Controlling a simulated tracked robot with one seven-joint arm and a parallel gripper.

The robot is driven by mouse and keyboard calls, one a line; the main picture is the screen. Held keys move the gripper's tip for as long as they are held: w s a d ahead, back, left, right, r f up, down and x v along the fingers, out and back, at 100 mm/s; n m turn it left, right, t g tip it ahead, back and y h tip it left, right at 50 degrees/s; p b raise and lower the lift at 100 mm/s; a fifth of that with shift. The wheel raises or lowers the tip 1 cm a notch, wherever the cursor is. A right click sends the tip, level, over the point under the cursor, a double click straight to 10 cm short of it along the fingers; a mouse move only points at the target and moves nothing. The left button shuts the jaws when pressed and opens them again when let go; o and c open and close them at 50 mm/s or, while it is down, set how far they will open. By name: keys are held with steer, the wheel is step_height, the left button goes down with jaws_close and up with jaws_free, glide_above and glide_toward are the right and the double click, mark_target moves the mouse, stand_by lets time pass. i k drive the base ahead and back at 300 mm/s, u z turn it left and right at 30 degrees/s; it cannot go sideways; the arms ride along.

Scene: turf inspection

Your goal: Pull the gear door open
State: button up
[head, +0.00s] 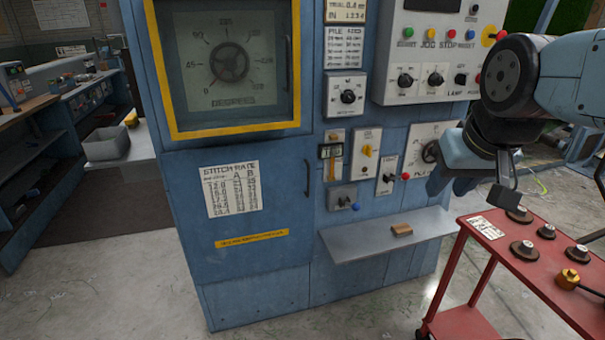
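A blue machine cabinet has a flat lower door (240,285) with a stitch rate chart (232,188) and a yellow strip on its face. A dark vertical handle (308,178) sits near this door's upper right edge. The door looks shut, flush with the cabinet front. Above it, a yellow-framed window door (222,128) covers a dial with a handwheel and also looks shut. My gripper (478,190) is at the right, in front of the control panel and well apart from the handle. It points downward, and its angle hides whether its fingers are apart.
A red cart (515,262) with several gears and a brass-coloured part stands at the lower right, below my gripper. A grey shelf (385,236) with a small brown block juts from the cabinet. Workbenches (75,110) line the left. The floor before the lower door is clear.

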mark_target(244, 209)
steer(key=u, duration=0.2)
steer(key=i, duration=0.85)
steer(key=z, duration=0.2)
